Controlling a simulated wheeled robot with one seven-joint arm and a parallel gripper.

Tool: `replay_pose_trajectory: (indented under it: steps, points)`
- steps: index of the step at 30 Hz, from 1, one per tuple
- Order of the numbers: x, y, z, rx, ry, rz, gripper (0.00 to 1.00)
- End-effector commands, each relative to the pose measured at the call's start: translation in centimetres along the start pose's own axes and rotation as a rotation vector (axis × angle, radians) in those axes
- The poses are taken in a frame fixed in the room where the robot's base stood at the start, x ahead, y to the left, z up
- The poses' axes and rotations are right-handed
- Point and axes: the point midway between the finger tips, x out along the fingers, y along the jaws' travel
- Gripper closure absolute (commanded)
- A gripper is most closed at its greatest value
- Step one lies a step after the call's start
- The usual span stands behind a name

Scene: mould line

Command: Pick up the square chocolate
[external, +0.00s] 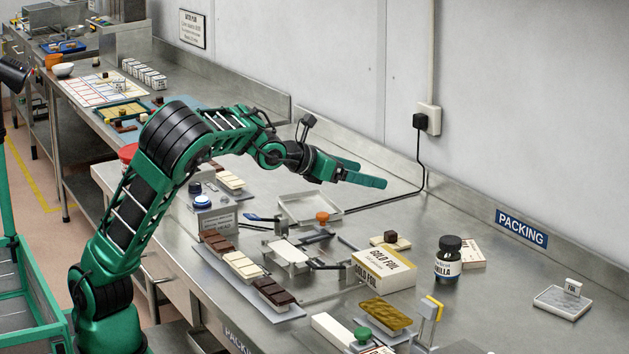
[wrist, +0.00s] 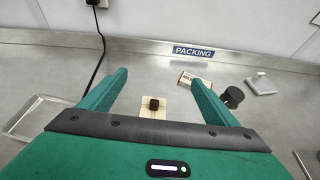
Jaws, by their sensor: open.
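A small dark square chocolate (external: 391,236) sits on a pale, flat piece (external: 402,245) just behind the gold foil box (external: 384,270). In the wrist view the square chocolate (wrist: 154,103) lies between my fingers and a little below their tips in the picture, with the pale piece (wrist: 146,112) around it. My gripper (external: 372,174) is open and empty, raised above the bench to the left of the chocolate in the external view. In the wrist view my gripper (wrist: 160,77) has its fingers wide apart. The gripper body hides the near bench there.
A vanilla bottle (external: 447,262) stands right of the chocolate, beside a small card box (external: 472,254). Chocolate bars (external: 243,265) lie on the left. A black cable (external: 421,165) runs down the back wall.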

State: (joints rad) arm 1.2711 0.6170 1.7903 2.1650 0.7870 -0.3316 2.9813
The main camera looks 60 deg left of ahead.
Motion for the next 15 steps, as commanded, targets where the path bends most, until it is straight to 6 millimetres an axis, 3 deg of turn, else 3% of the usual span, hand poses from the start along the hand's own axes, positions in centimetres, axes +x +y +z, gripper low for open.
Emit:
replay_pose_trajectory:
  steps: [1,9,15]
  points:
    - [0.7,0.2,-1.7,0.001,0.006,0.006,0.17]
    - [3.9,0.2,-9.7,0.002,0.007,0.006,0.17]
    - [5.1,0.1,-12.5,-0.001,0.002,0.003,0.17]
